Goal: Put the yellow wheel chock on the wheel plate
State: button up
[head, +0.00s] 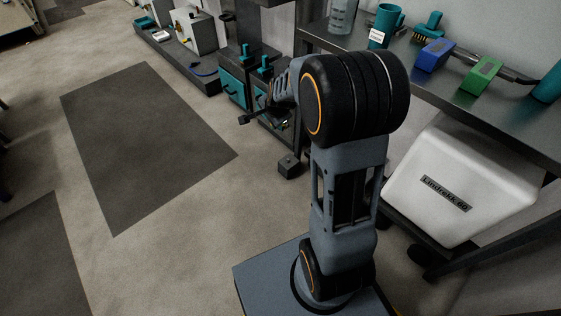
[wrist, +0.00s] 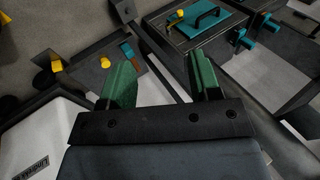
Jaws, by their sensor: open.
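I cannot single out the yellow wheel chock with certainty. In the wrist view a small yellow piece (wrist: 105,62) shows on a dark surface beyond the left finger, and another yellow piece (wrist: 180,13) shows on a teal-edged panel at the top. A third yellow bit (wrist: 5,18) is cut off at the left edge. I cannot make out which surface is the wheel plate. My gripper (wrist: 161,75) has its green fingers wide apart with nothing between them. In the head view my gripper is partly hidden by my arm, near the teal-fronted units.
A white hopper marked Lindrekk 60 (head: 465,190) stands under the right bench (head: 445,100). A teal mug (head: 385,25), blue block (head: 434,55) and green block (head: 480,77) are on the bench. A dark block (head: 290,166) is on the floor. Floor at left is open.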

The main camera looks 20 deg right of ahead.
jog(key=s+a+r+n+g, duration=0.1)
jog(key=s+a+r+n, duration=0.1)
jog(key=s+n, duration=0.3)
jog(key=s+a+r+n+g, duration=0.1)
jog(key=s+n, duration=0.4)
jog(key=s, duration=0.5)
jog(key=s+a+r+n+g, duration=0.1)
jog(key=s+a+r+n, duration=0.2)
jog(key=s+n, duration=0.2)
jog(key=shift+s+a+g, duration=0.3)
jog(key=shift+s+a, duration=0.05)
jog(key=shift+s, duration=0.9)
jog(key=shift+r, duration=0.1)
